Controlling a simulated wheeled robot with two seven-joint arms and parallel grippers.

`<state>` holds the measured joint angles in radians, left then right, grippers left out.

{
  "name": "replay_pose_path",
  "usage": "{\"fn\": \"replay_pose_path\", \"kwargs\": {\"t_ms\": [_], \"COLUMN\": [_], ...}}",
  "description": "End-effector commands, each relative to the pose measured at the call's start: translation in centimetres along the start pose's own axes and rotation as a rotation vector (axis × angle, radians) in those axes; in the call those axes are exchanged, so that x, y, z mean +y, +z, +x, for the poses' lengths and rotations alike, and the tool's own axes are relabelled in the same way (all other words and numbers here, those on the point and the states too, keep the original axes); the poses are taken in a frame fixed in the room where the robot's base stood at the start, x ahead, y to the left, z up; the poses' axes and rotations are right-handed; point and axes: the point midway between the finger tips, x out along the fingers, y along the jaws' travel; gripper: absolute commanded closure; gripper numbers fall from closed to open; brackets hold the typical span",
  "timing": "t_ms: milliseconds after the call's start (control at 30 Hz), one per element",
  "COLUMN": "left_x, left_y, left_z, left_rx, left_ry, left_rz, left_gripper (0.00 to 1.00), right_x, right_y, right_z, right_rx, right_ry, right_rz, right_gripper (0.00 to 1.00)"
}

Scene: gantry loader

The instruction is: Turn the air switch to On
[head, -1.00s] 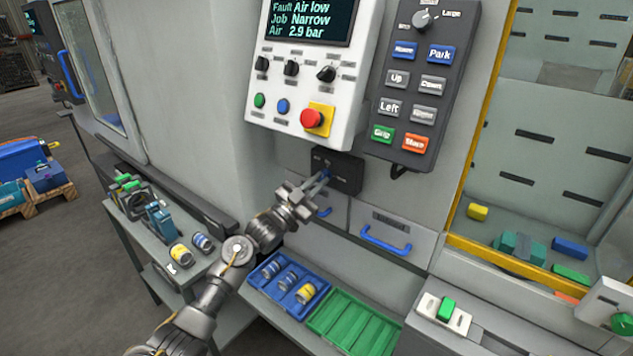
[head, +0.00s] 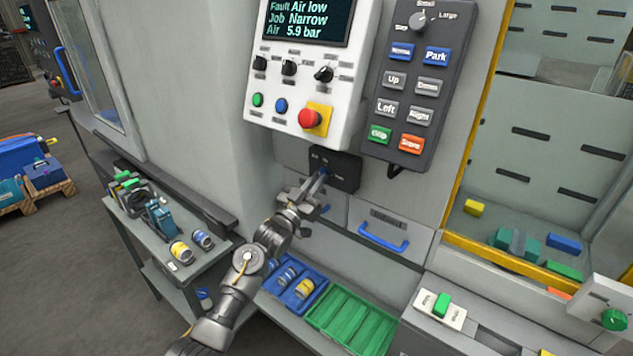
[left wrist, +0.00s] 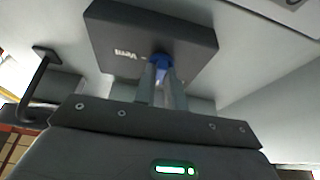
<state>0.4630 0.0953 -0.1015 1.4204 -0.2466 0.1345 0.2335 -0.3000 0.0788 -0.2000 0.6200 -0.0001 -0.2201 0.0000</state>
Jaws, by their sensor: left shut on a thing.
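The air switch is a dark box (head: 346,172) on the machine front below the white control panel, with a blue knob. In the left wrist view the box (left wrist: 120,38) fills the top, and one label reads "Vent". My left gripper (head: 323,176) is at the box, its fingers shut on the blue knob (left wrist: 160,62). The fingers hide most of the knob, so its exact setting is hard to read. The screen (head: 305,20) on the control panel reads "Fault Air low", "Job Narrow" and "Air 5.9 bar". My right gripper is not in view.
A grey pendant (head: 414,85) with several buttons hangs right of the control panel (head: 282,122). A drawer with a blue handle (head: 384,239) is below right of the switch. A blue tray (head: 272,285) and green tray (head: 350,320) lie below. A side table (head: 196,265) stands left.

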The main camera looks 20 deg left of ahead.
Motion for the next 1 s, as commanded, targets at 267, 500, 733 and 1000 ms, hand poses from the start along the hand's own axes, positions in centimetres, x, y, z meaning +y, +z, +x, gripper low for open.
{"fn": "replay_pose_path", "kwargs": {"t_ms": [267,500,733,1000], "left_x": [-0.1,0.0,-0.1,-0.1], "left_y": [-0.3,-0.2,0.0,0.3], "left_z": [0.1,0.1,-0.5,-5.3], "left_rx": [0.007,0.004,0.002,0.001], "left_ry": [-0.001,0.000,-0.001,0.000], "left_rz": [0.000,0.000,0.001,0.002], "left_gripper": [0.82,0.66,0.66,0.66], "right_x": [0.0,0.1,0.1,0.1], "right_y": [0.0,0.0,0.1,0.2], "right_z": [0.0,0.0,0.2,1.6], "right_rx": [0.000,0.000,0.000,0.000], "right_ry": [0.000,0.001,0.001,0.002], "right_rz": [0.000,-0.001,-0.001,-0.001], "right_gripper": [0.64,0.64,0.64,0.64]}}
